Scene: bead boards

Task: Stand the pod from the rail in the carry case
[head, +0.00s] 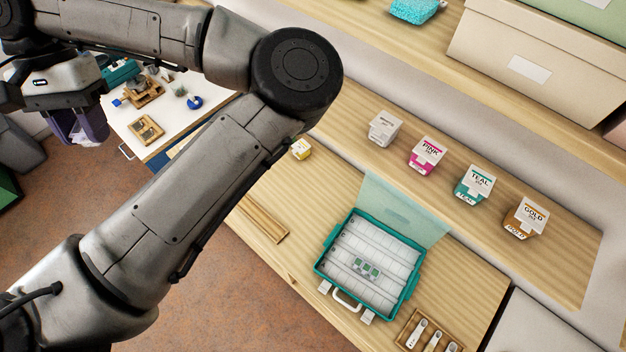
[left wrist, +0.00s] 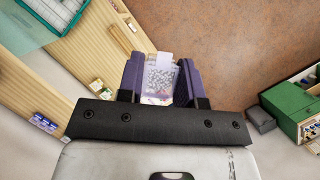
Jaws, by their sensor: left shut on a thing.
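My left gripper (head: 88,128) has purple fingers and is out over the floor at the left, far from the case. In the left wrist view, its fingers (left wrist: 160,82) are shut on a clear pod (left wrist: 160,72) with white and grey beads inside and a pale top. The teal carry case (head: 322,266) lies open on the wooden counter, its clear lid (head: 400,205) raised at the back. Its white inside has rows of slots, and small green-marked pieces (head: 366,268) sit near the middle. A wooden rail (head: 262,219) on the counter looks empty. My right gripper is not in view.
Labelled tubs stand on the shelf behind: a grey one (head: 384,128), PINK (head: 427,155), TEAL (head: 474,184) and GOLD (head: 526,217). A wooden tray (head: 405,340) with white scoops is right of the case. A white table (head: 175,125) holds small boards. A yellow box (head: 301,148) is on the counter.

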